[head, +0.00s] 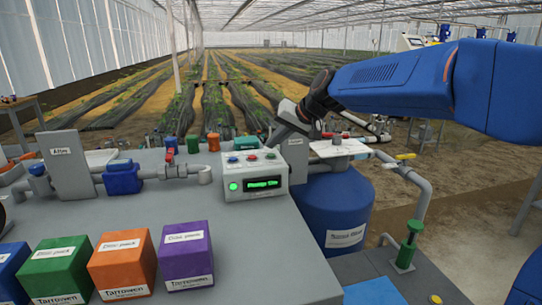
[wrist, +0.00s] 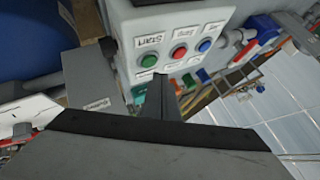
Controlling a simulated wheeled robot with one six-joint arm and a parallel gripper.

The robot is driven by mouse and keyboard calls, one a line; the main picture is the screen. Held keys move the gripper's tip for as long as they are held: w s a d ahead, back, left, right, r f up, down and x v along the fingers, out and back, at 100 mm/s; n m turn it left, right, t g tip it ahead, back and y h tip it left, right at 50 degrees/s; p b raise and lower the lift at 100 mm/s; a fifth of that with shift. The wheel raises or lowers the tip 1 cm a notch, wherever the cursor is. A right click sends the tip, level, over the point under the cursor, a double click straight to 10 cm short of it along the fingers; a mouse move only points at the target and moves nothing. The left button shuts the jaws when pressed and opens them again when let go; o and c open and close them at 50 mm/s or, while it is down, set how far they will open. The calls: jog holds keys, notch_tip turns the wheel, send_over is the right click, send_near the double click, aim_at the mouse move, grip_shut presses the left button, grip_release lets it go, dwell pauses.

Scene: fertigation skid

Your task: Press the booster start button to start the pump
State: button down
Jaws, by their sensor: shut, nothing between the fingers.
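The grey control box (head: 256,188) stands on the grey bench, with blue, red and green buttons on its sloped top. The green start button (head: 270,155) is the rightmost in the head view. In the wrist view the green button (wrist: 149,60) sits under a label that appears to read "Start". My gripper (wrist: 162,78) is shut and empty, its tips close to the green button's lower edge; I cannot tell whether they touch. In the head view my gripper (head: 281,138) reaches the box's back right corner. A green lamp (head: 233,186) is lit, and the display (head: 262,184) appears to read "Pump On".
Green, orange and purple boxes (head: 186,255) stand at the bench's front left. Pipes with a blue valve (head: 122,177) run left of the control box. A blue tank (head: 332,212) stands to its right. The bench between boxes and control box is clear.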

jog(key=shift+r, duration=2.3)
jog(key=h, duration=0.1)
send_near(274, 156)
jog(key=s+d, duration=0.3)
jog(key=d, duration=0.1)
jog(key=s+d+f+h, duration=0.2)
jog(key=s+d+f, duration=0.4)
jog(key=s, duration=0.4)
jog(key=s+d+f+m+h, duration=0.1)
jog(key=s+d+f+h, duration=0.1)
jog(key=s+d+f, duration=0.5)
jog(key=s+d+f+h, duration=0.2)
jog(key=s+d+f, duration=0.5)
jog(key=s, duration=0.7)
jog(key=d, duration=0.2)
jog(key=shift+s+d+g, duration=0.15)
jog(key=shift+d+g, duration=0.15)
jog(key=shift+g, duration=0.1)
